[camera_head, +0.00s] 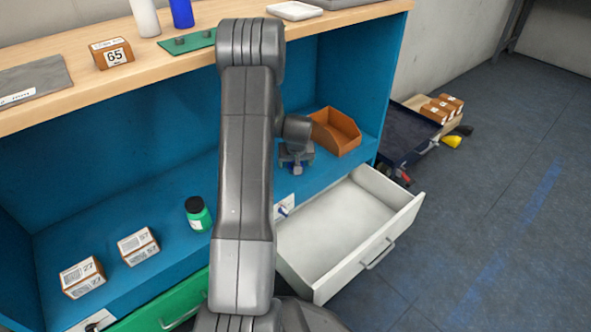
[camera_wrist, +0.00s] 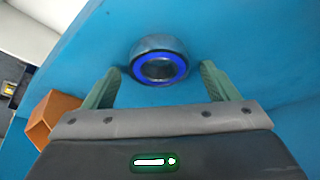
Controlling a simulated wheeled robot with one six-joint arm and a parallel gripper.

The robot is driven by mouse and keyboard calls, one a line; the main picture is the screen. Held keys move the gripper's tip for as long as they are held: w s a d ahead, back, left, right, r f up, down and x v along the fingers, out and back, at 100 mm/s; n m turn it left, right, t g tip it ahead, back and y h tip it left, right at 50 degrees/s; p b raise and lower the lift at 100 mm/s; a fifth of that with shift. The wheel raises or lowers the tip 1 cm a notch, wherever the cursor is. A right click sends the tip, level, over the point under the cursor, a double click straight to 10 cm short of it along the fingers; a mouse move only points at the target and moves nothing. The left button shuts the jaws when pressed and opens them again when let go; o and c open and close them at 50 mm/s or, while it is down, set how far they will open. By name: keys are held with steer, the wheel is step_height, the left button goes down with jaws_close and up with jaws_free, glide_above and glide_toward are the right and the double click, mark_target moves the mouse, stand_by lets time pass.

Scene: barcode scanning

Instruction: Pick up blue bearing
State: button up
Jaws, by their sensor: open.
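The blue bearing (camera_wrist: 158,66) is a metal ring with a blue face around a dark hole. In the wrist view it lies on the blue shelf surface, ahead of and roughly between my gripper's fingertips. My gripper (camera_wrist: 162,75) is open, with one green-grey finger on each side and nothing held. In the head view my gripper (camera_head: 297,165) is over the blue shelf, left of the orange bin. The bearing is mostly hidden behind my arm and gripper in that view.
An orange bin (camera_head: 337,131) stands beside my gripper. Below it, a white drawer (camera_head: 340,228) is open and empty. A green bottle (camera_head: 197,215) and labelled boxes (camera_head: 138,246) stand on the shelf to the left. The wooden top (camera_head: 335,20) overhangs the shelf.

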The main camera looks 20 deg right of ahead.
steer(key=c, duration=1.2)
steer(key=shift+r, duration=0.15)
